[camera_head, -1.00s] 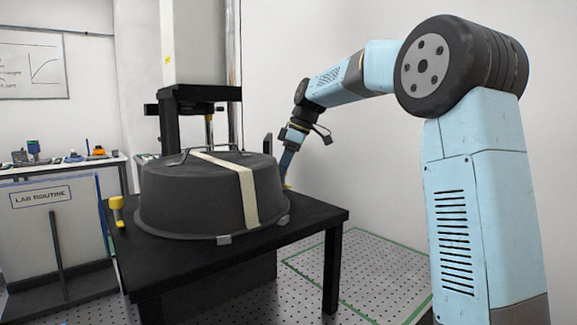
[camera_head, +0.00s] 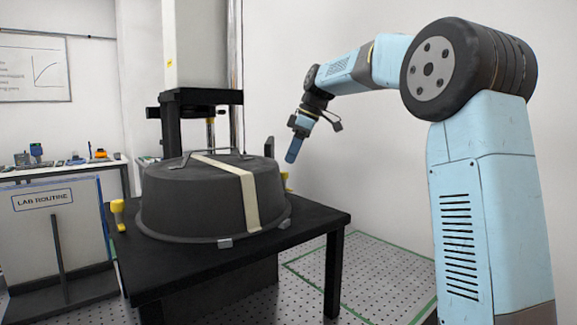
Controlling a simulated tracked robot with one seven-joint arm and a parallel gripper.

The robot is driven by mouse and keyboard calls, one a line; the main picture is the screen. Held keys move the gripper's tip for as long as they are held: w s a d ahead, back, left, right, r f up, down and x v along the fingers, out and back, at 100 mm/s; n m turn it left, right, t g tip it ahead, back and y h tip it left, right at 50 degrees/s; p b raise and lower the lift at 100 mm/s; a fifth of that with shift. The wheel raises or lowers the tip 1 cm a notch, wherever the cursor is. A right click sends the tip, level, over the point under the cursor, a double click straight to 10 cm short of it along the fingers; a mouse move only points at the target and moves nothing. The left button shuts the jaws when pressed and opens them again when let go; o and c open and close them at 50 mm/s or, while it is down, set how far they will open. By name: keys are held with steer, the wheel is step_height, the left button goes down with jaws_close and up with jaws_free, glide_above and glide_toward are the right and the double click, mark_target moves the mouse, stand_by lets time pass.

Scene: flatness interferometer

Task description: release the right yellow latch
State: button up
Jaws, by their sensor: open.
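The right yellow latch (camera_head: 286,181) shows as a small yellow piece at the right edge of the black domed cover (camera_head: 190,208). The cover hides much of it, and I cannot tell how its handle is set. My gripper (camera_head: 291,157) hangs just above the latch, pointing down, apart from it. It is open, with nothing seen in it; its blue fingers overlap from this angle. The left yellow latch (camera_head: 117,213) stands upright at the cover's left side.
The cover, with a pale strap (camera_head: 247,190) over it, sits on a black table (camera_head: 230,266). A tall column machine (camera_head: 200,50) stands behind it. A bench (camera_head: 70,172) with small items is at the far left. Space right of the table is free.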

steer(key=v, duration=0.8)
steer(key=shift+r, duration=0.4)
steer(key=shift+d, duration=0.1)
